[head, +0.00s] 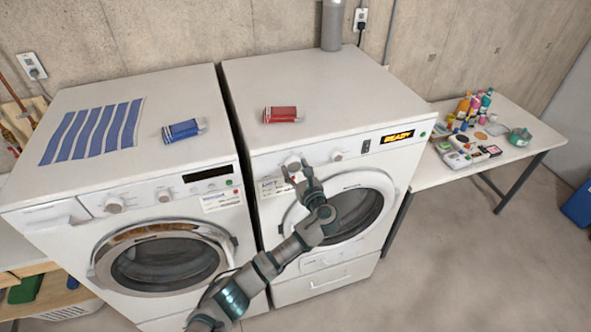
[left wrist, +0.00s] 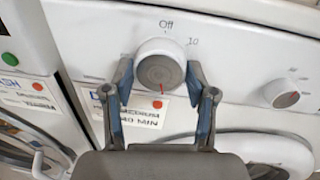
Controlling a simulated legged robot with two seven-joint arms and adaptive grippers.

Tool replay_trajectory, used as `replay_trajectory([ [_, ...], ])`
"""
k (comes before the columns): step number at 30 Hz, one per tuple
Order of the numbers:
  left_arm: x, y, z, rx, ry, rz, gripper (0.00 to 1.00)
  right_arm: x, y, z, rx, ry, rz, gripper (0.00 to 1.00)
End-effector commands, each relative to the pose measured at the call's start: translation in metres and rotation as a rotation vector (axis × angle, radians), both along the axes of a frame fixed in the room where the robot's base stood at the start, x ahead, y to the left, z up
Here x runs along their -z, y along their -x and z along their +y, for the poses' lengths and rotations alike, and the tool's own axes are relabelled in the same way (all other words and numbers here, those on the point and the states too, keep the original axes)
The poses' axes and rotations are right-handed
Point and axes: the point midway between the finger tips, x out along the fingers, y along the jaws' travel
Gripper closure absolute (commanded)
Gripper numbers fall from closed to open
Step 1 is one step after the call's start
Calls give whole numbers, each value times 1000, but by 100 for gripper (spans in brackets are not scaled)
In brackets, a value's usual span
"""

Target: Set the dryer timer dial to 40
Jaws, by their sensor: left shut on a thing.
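The dryer (head: 300,85) is the right-hand white machine. Its display (head: 397,138) reads READY in orange. The timer dial (head: 292,162) is a round knob on the left of its panel. In the left wrist view the dial (left wrist: 158,68) has a grey face, and a red mark at its lower edge points down. "Off" is printed above it and "10" to its upper right; the other numbers are hidden or unreadable. My left gripper (left wrist: 163,78) is shut on the dial, one finger on each side. In the head view my left gripper (head: 298,172) covers part of the dial. My right gripper is not in view.
A second dryer knob (head: 337,155) sits right of the dial. The round door (head: 372,208) is below. The washer (head: 62,112) stands close on the left. A red packet (head: 283,114) lies on the dryer top. A table (head: 425,172) at right holds bottles and small items.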

Motion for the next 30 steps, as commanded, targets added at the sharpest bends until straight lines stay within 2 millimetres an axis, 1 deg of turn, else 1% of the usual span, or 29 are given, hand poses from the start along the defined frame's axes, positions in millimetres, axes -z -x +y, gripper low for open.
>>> replay_trajectory([
  [1, 8, 1, 0, -1, -34, 25, 78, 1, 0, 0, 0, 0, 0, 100],
  [6, 9, 1, 1, -2, -138, 60, 78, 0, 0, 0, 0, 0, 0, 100],
  [12, 9, 1, 1, -2, -220, 87, 78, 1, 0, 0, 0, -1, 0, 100],
  [19, 9, 1, 1, -1, -259, 100, 78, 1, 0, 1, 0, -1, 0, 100],
  [30, 9, 1, 1, 0, -263, 100, 78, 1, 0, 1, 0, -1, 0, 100],
])
